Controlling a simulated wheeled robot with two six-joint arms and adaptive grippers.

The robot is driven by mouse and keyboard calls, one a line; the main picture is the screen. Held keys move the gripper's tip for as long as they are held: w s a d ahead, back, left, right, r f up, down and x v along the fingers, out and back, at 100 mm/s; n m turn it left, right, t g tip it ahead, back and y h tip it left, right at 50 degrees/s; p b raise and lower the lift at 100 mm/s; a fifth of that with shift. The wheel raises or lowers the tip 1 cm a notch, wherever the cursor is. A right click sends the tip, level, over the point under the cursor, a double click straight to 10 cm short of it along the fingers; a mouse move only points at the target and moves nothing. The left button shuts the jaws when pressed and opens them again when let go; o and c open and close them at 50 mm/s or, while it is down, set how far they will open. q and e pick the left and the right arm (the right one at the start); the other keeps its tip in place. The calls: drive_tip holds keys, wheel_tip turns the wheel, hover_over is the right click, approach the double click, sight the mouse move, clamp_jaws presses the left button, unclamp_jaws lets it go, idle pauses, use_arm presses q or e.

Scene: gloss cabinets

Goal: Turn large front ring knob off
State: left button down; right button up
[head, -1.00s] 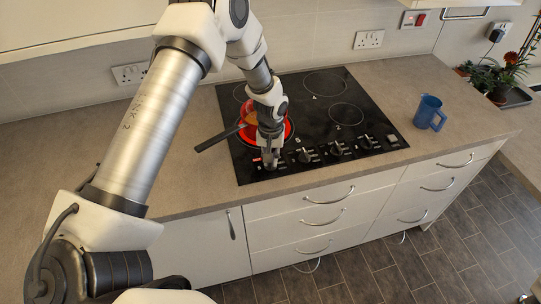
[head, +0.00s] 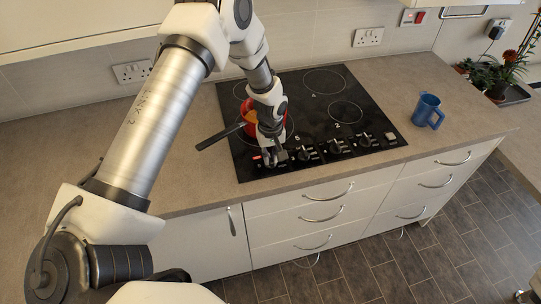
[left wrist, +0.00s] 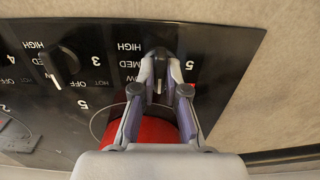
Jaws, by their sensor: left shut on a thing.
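The black cooktop (head: 330,82) has a row of black knobs along its front edge. My left gripper (head: 274,158) is at the leftmost knob, which it mostly hides in the head view. In the left wrist view the fingers (left wrist: 160,88) are shut on this knob (left wrist: 160,62), beside HIGH, MED and LOW marks. A red pan (head: 247,128) stands on the front left ring, partly behind my gripper. The ring around the pan is dark. A small red light (head: 257,158) shows left of the gripper. My right gripper is not in view.
The pan's dark handle (head: 217,138) points left over the counter (head: 180,172). More knobs (head: 337,146) stand just right of my gripper. A blue mug (head: 428,111) stands right of the cooktop. Drawers with bar handles are below.

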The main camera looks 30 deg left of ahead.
use_arm(q)
drive_tip(key=shift+s+f, duration=0.15)
drive_tip(key=shift+s, duration=0.05)
drive_tip(key=c, duration=1.2)
unclamp_jaws()
drive_tip(key=shift+w, duration=0.2)
wheel_tip(320, 180, up, 12)
